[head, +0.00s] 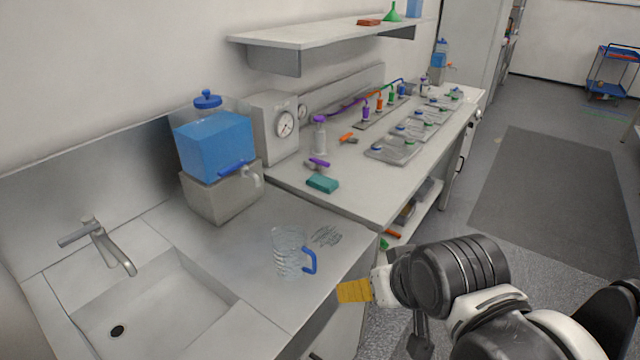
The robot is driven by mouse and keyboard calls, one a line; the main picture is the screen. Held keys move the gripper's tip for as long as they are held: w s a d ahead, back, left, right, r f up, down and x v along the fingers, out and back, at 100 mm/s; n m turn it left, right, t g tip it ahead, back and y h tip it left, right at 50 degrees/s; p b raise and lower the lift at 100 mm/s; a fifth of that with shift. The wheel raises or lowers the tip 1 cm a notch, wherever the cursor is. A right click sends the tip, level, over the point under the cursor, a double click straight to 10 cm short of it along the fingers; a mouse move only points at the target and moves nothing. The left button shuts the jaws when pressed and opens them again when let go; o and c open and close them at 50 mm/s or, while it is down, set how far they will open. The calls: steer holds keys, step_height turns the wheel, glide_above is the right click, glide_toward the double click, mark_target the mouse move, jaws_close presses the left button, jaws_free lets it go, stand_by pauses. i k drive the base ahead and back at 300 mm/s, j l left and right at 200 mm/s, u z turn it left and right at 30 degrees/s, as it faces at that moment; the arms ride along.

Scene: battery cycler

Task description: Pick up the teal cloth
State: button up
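The teal cloth (322,183) is a small folded block lying on the grey bench top near its left end, just right of the blue dispenser. My gripper (418,338) is at the lower right, in front of the bench and well apart from the cloth. Its dark fingers are partly hidden by my wrist, so I cannot tell if they are open or shut. A flat yellow piece (354,291) shows beside the white end of my arm; I cannot tell if it is held.
A clear jug with a blue handle (292,252) stands by the sink (150,300). A blue-filled dispenser (215,145), spray bottle (319,135) and purple-handled tool (318,163) are near the cloth. Grey trays (393,152) lie farther along, under a wall shelf (320,36). Open floor lies right.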

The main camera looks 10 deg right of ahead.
mark_target(323, 183)
steer(key=i+l+u, duration=0.15)
steer(key=l, duration=0.2)
steer(key=i+l+u, duration=0.2)
steer(key=l, duration=0.2)
steer(key=i+l+u, duration=0.15)
steer(key=l, duration=0.25)
steer(key=i+l+u, duration=0.15)
steer(key=l, duration=0.3)
steer(key=i+l+u, duration=0.2)
steer(key=l, duration=0.25)
steer(key=l+u, duration=0.15)
steer(key=l, duration=0.3)
steer(key=i+l+u, duration=0.35)
steer(key=i+l, duration=0.15)
steer(key=i, duration=0.05)
